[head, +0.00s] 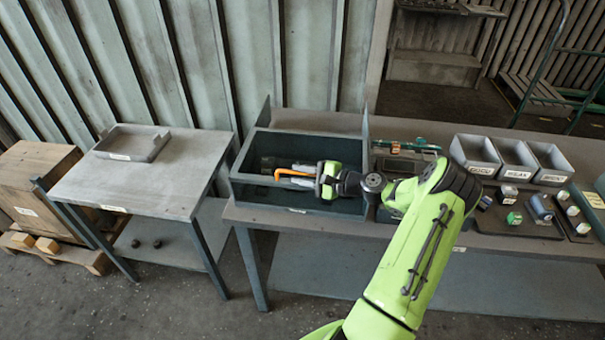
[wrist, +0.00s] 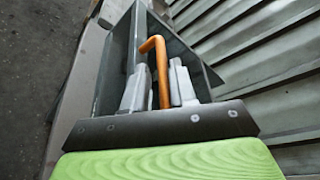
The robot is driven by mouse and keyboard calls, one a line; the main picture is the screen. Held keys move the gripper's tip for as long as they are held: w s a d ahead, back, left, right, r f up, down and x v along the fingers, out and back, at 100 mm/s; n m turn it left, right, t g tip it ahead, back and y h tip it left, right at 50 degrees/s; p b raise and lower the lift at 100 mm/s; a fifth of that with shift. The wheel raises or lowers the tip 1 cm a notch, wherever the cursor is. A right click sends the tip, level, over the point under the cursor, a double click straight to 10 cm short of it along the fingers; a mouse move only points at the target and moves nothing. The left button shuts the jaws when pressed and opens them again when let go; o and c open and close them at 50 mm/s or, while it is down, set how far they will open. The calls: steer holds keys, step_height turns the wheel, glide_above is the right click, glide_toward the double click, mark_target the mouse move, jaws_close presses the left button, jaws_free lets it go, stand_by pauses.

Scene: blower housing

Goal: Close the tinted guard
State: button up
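The dark grey open-topped housing (head: 248,190) stands on the left end of the long bench. Thin upright panels rise at its left (head: 263,112) and right (head: 365,128) back corners. I cannot tell whether either is the tinted guard; no tinted sheet shows clearly. My gripper (head: 286,174) reaches in from the right, level, over the housing and points left. A bent orange bar (wrist: 160,72) lies between its two grey fingers (wrist: 160,80), and also shows in the head view (head: 282,172). Whether the fingers press on the bar is unclear. The housing's walls also show in the wrist view (wrist: 118,60).
A side table (head: 180,185) with a shallow grey tray (head: 130,144) stands left, across a gap. Right of the housing are a green-and-red fixture (head: 405,146), several grey bins (head: 475,153) and small parts. A corrugated wall (head: 180,60) stands close behind.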

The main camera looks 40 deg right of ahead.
steer(key=v, duration=1.5)
steer(key=shift+s+d, duration=0.2)
steer(key=shift+s, duration=0.15)
steer(key=shift+r, duration=0.15)
